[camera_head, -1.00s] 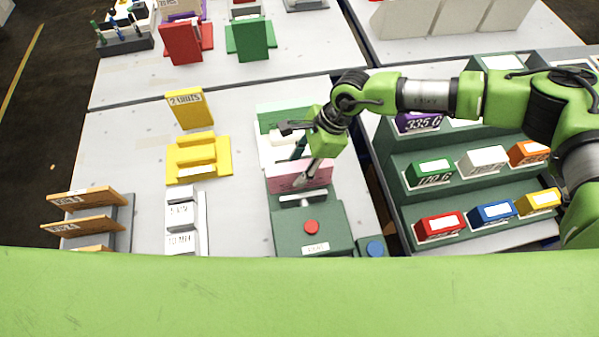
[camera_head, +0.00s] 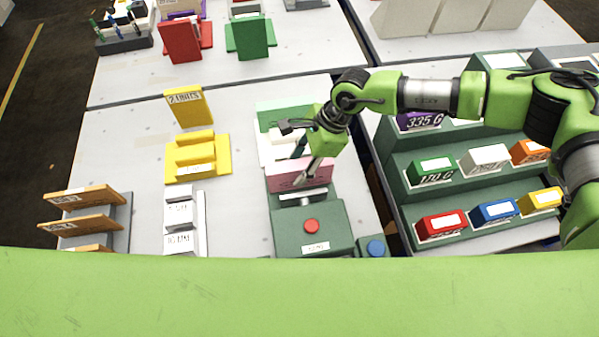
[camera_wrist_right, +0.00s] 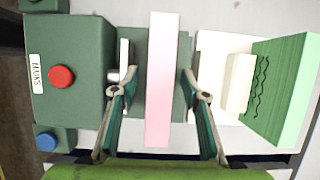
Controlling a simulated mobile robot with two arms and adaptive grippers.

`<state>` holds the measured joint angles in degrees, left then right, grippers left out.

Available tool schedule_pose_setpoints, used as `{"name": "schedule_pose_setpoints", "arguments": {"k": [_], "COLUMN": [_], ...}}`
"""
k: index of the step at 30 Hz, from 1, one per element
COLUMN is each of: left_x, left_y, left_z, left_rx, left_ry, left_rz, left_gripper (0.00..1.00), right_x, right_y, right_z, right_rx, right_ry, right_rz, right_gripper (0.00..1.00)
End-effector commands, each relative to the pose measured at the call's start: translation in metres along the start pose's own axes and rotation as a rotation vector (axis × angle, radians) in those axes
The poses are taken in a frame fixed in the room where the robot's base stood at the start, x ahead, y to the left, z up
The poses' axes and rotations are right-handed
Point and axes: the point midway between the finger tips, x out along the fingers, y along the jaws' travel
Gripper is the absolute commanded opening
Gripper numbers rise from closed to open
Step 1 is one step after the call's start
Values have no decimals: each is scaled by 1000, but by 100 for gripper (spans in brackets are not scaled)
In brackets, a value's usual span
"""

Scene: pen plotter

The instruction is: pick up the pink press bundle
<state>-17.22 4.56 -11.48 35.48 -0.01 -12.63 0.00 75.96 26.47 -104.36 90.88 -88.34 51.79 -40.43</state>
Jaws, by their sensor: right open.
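The pink press bundle (camera_head: 299,174) is a flat pink slab standing on edge on the green plotter machine (camera_head: 312,228) in the head view. In the right wrist view the pink bundle (camera_wrist_right: 162,80) stands between the two fingers of my right gripper (camera_wrist_right: 160,82). Gaps show on both sides, so the fingers are open around it and not closed on it. In the head view my right gripper (camera_head: 310,160) reaches down over the bundle from above and partly hides it. My left gripper is not in view.
The machine has a red button (camera_head: 311,226) and a blue button (camera_head: 375,247). A light green block (camera_wrist_right: 283,88) and white parts stand beside the bundle. A yellow stand (camera_head: 198,158) is to the left, and a green stepped rack (camera_head: 470,188) with coloured blocks is to the right.

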Motion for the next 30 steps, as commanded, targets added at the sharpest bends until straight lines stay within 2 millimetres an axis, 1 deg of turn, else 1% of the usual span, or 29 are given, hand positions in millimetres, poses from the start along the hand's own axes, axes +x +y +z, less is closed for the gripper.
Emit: {"name": "schedule_pose_setpoints", "arguments": {"k": [2, 3, 5, 6, 7, 16, 20, 21, 27, 30], "left_x": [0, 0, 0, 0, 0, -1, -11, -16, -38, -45], "left_y": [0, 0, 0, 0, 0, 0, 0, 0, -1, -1], "left_z": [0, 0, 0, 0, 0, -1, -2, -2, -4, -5], "left_rx": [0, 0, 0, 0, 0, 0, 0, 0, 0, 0], "left_ry": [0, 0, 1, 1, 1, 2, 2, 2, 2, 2], "left_rz": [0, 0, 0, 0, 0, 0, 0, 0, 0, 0], "left_gripper": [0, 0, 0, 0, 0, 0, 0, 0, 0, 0], "right_x": [0, 0, 0, 0, 0, -1, -8, -11, -54, -72], "right_y": [0, 0, 0, 0, 0, 0, 0, 0, -1, -1], "right_z": [0, 0, 0, 0, 0, 1, 3, 4, 22, 30], "right_rx": [0, 0, 0, 0, 0, 0, 0, 0, 0, -1], "right_ry": [0, 0, 0, 0, 0, 0, 1, 1, -2, -1], "right_rz": [0, 0, 0, 0, 0, 0, 0, 0, -3, -3], "right_gripper": [42, 31, 16, 5, 0, 0, 0, 0, 0, 0]}}
